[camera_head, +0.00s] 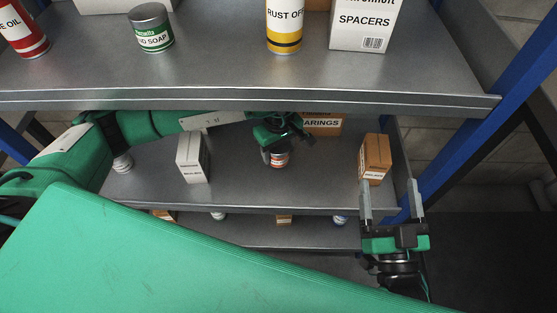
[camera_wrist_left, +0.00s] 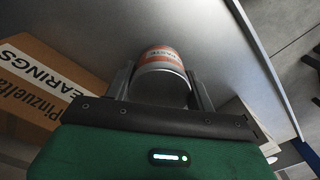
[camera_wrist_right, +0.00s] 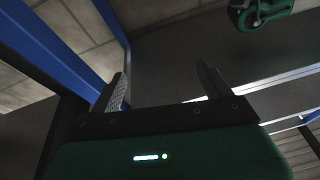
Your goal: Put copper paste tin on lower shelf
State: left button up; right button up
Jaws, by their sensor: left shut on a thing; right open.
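The copper paste tin (camera_head: 279,160), small with a red-orange and white label, is at the lower shelf (camera_head: 240,188) below the top board. My left gripper (camera_head: 271,153) reaches in under the top board and is shut on it. In the left wrist view the tin (camera_wrist_left: 163,62) sits between the two fingers (camera_wrist_left: 160,85); its printing is only partly readable. I cannot tell whether its base touches the shelf. My right gripper (camera_head: 391,195) is open and empty in front of the shelf's right end; its empty fingers also show in the right wrist view (camera_wrist_right: 162,85).
A bearings box (camera_head: 323,124) stands behind the tin, a white box (camera_head: 193,158) to its left and an orange-brown box (camera_head: 375,158) to its right. The top board (camera_head: 220,70) hangs over my left arm. A blue post (camera_head: 470,130) rises at the right.

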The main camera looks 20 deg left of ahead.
aim_at(278, 161)
pick_arm(q)
notch_tip(278, 161, down, 6)
jog(key=shift+w+r+b, duration=0.15)
jog(key=shift+r+b, duration=0.1)
jog(key=shift+b, duration=0.3)
pick_arm(e)
jog(key=r+t, duration=0.1)
jog(key=r, duration=0.1)
jog(key=d+r+t, duration=0.1)
jog(key=r+t, duration=0.1)
jog(key=r, duration=0.1)
jog(key=shift+s+d+r+t, duration=0.25)
jog(key=shift+d+r+t, duration=0.1)
jog(key=shift+d+t, duration=0.05)
jog(key=shift+r, duration=0.1)
pick_arm(q)
jog(key=shift+f, duration=0.1)
jog(key=o, duration=1.1)
pick_arm(e)
jog(key=shift+s+d+r, duration=0.1)
jog(key=shift+r, duration=0.25)
